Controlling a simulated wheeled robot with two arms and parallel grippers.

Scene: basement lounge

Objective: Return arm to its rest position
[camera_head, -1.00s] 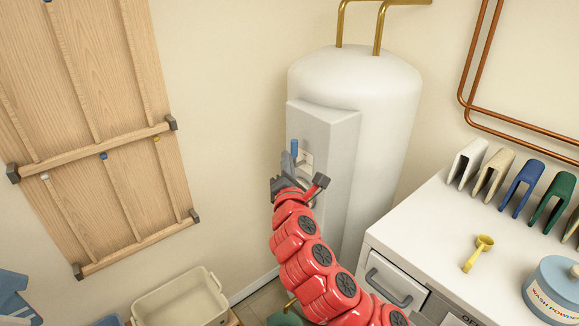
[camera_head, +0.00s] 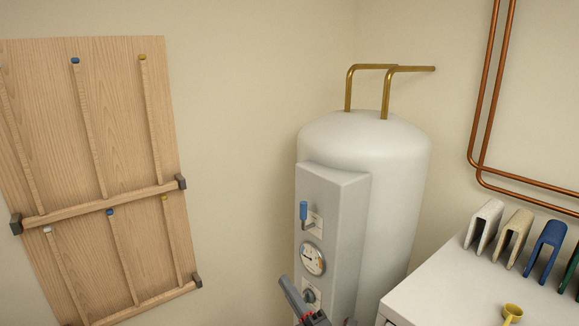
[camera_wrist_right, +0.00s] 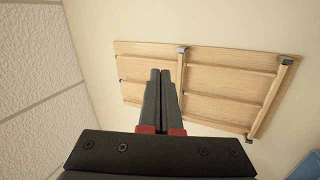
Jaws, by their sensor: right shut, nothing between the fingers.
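My right gripper (camera_head: 298,300) shows at the bottom edge of the head view, in front of the lower part of the boiler's grey panel (camera_head: 345,215). In the right wrist view my right gripper (camera_wrist_right: 160,75) has its two dark fingers together with nothing between them. Most of my right arm is below the head view. The white boiler tank (camera_head: 385,155) stands behind; its panel carries a blue-handled lever (camera_head: 303,211), a round gauge (camera_head: 312,259) and a dark knob (camera_head: 309,295). My left gripper is not in view.
A wooden wall rack (camera_head: 130,140) hangs at the left and also shows in the wrist view (camera_wrist_right: 225,72). A white worktop (camera_head: 450,285) at the right holds several coloured clips and a yellow scoop (camera_head: 512,311). Brass and copper pipes run along the wall.

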